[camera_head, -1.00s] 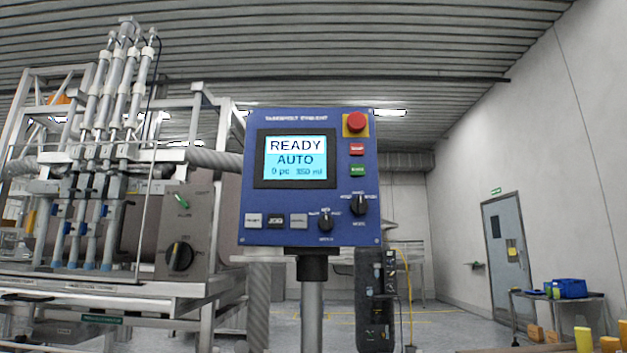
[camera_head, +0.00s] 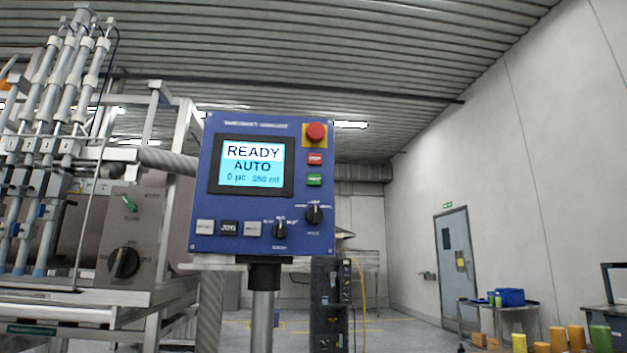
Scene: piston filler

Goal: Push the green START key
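The panel's screen (camera_head: 252,165) reads READY, AUTO, 0 pc and 350 ml. The panel stands on a grey post (camera_head: 262,315) and appears slightly tilted in the picture. My gripper does not show in the view, and nothing covers the green key.
Two black rotary knobs (camera_head: 280,229) and (camera_head: 314,214) and several small keys (camera_head: 229,228) line the panel's lower part. The filler machine (camera_head: 125,240) stands close at left. Containers (camera_head: 575,338) show at lower right. The space before the panel looks clear.

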